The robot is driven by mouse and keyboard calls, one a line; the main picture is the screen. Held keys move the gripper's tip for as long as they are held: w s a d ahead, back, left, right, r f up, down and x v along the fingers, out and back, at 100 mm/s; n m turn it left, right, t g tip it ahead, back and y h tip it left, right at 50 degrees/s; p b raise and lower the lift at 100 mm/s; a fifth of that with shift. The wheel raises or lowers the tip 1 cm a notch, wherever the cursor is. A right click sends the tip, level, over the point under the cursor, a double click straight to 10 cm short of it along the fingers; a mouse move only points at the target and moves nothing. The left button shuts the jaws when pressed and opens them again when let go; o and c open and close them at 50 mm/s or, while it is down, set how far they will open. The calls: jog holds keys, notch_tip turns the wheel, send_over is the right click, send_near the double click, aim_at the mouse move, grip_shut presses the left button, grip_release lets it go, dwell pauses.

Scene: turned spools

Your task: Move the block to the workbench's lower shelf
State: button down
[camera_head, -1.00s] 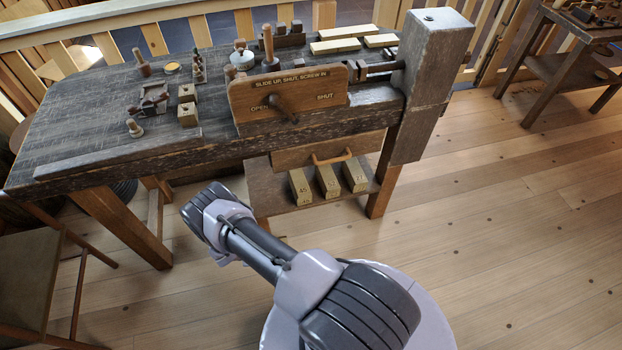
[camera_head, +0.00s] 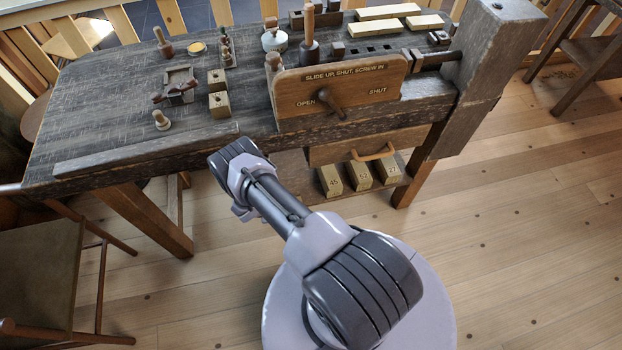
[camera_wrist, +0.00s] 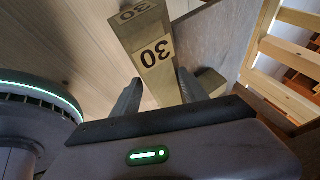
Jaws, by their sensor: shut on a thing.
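The block (camera_wrist: 157,58), long, pale and square-ended with "30" on two faces, is between the two fingers of my gripper (camera_wrist: 159,80) in the wrist view. My gripper is shut on it. In the head view my gripper and the block are hidden behind my arm, which reaches toward the front of the workbench (camera_head: 90,115). The workbench's lower shelf (camera_head: 297,172) shows below the drawer, partly hidden by my arm. Several similar numbered blocks (camera_head: 358,176) lie side by side at its right part.
A drawer (camera_head: 335,151) with a wooden handle hangs over the shelf. A bench leg (camera_head: 413,180) stands right of the shelf. A chair (camera_head: 45,260) is at left. The benchtop holds turned pieces and a sign board (camera_head: 340,85).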

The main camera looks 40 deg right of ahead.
jog(key=d+f+b, duration=0.1)
jog(key=d, duration=0.3)
jog(key=d+f+b, duration=0.1)
jog(key=d+b, duration=0.1)
jog(key=d, duration=0.2)
jog(key=w+d+f+b, duration=0.1)
jog(key=d+f+b, duration=0.1)
jog(key=d, duration=0.1)
jog(key=shift+w+d, duration=0.1)
jog(key=shift+d, duration=0.3)
jog(key=shift+r, duration=0.2)
jog(key=c, duration=0.6)
grip_release()
jog(key=shift+f, duration=0.1)
jog(key=p+v, duration=0.6)
jog(key=v, duration=0.5)
jog(key=shift+a+r, duration=0.3)
jog(key=shift+r, duration=0.3)
